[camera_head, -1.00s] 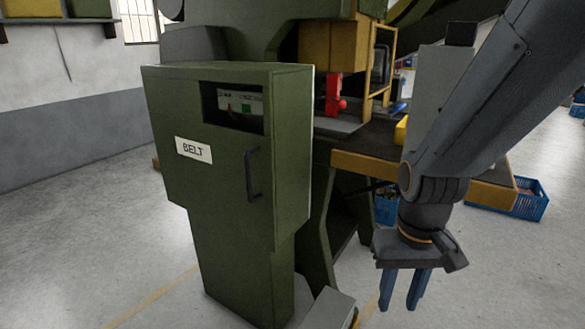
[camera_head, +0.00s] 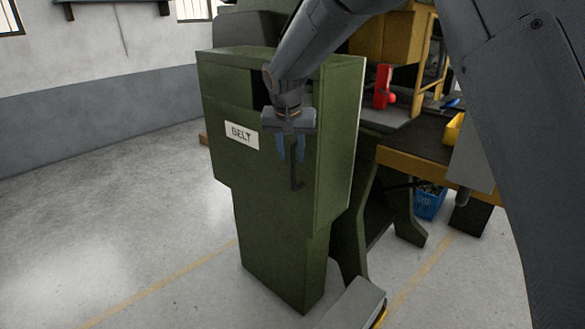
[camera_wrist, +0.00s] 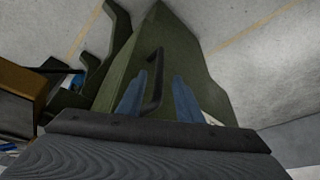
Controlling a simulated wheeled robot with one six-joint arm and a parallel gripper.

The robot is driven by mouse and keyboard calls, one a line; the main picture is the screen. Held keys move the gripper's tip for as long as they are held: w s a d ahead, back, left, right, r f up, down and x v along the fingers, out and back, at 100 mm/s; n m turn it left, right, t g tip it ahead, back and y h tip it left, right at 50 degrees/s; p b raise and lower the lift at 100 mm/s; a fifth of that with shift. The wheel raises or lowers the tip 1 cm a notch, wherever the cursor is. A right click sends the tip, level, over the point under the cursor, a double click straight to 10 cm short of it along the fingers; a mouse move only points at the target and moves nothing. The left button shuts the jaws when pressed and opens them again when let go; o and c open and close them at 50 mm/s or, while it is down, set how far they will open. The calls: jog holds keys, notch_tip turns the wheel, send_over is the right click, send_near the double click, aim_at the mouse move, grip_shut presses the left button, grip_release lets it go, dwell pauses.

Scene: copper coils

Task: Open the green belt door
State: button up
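The green belt door (camera_head: 265,185) is the front of a green cabinet and looks shut. It bears a white "BELT" label (camera_head: 241,135). Its dark vertical bar handle (camera_head: 297,182) shows below my gripper in the head view, its upper part hidden. My gripper (camera_head: 291,160) is open, with two blue fingers pointing down in front of the door. In the wrist view, the handle (camera_wrist: 155,84) shows between the spread fingers (camera_wrist: 157,88), nearer the left one. I cannot tell whether the fingers touch it.
A work table (camera_head: 420,165) with a yellow edge and a red part (camera_head: 382,88) stands right of the cabinet. A blue crate (camera_head: 430,203) is under it. A grey box-like part (camera_head: 357,305) is low at the cabinet's front right. The floor (camera_head: 120,220) to the left is clear.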

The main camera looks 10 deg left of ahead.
aim_at(293, 164)
jog(key=shift+p+x, duration=0.8)
jog(key=shift+x, duration=3.1)
jog(key=shift+d, duration=0.1)
grip_shut()
